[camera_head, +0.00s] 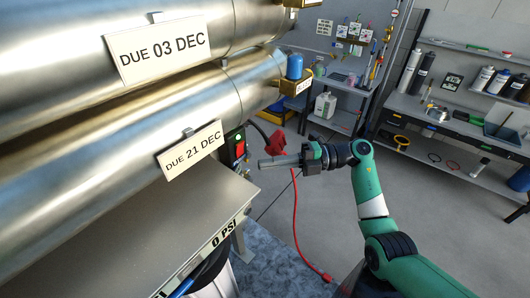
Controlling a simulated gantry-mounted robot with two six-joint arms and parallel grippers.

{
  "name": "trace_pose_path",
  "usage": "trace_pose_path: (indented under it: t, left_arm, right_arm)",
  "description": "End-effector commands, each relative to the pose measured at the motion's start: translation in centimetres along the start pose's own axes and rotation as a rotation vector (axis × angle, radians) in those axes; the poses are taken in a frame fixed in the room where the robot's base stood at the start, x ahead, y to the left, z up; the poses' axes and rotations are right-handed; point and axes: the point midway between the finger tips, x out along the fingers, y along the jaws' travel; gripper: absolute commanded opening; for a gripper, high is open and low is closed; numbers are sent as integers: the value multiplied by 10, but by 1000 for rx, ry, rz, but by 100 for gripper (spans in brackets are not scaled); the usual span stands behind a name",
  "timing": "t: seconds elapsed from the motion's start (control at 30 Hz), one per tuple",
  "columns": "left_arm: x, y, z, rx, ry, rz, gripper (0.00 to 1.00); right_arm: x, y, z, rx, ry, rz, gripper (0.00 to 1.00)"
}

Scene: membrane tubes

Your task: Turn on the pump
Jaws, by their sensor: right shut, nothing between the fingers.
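A dark switch box (237,146) with a green part above a red part is mounted beside the lower metal tube, at its right end. My right gripper (263,163) is shut and empty. Its fingers point left toward the switch box, and its tips are a little to the right of and below the red part. A gap seems to show between the tips and the box, though the depth is hard to judge. A grey housing (165,230) marked "0 PSI" sits below the tubes; I cannot tell if it is the pump. My left gripper is not in view.
Two large metal tubes (150,115) carry signs "DUE 03 DEC" and "DUE 21 DEC". A red handle (275,143) is just above my right fingers. A red cable (296,228) hangs to the floor. Shelves (455,125) with bottles stand at back right; the floor between is mostly clear.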

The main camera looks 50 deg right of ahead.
Motion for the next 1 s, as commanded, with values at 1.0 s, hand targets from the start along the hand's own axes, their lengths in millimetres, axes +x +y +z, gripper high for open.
trace_pose_path:
  t: [1.0]
  left_arm:
    - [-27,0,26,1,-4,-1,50]
  right_arm:
    - [-92,-14,2,-1,-4,0,0]
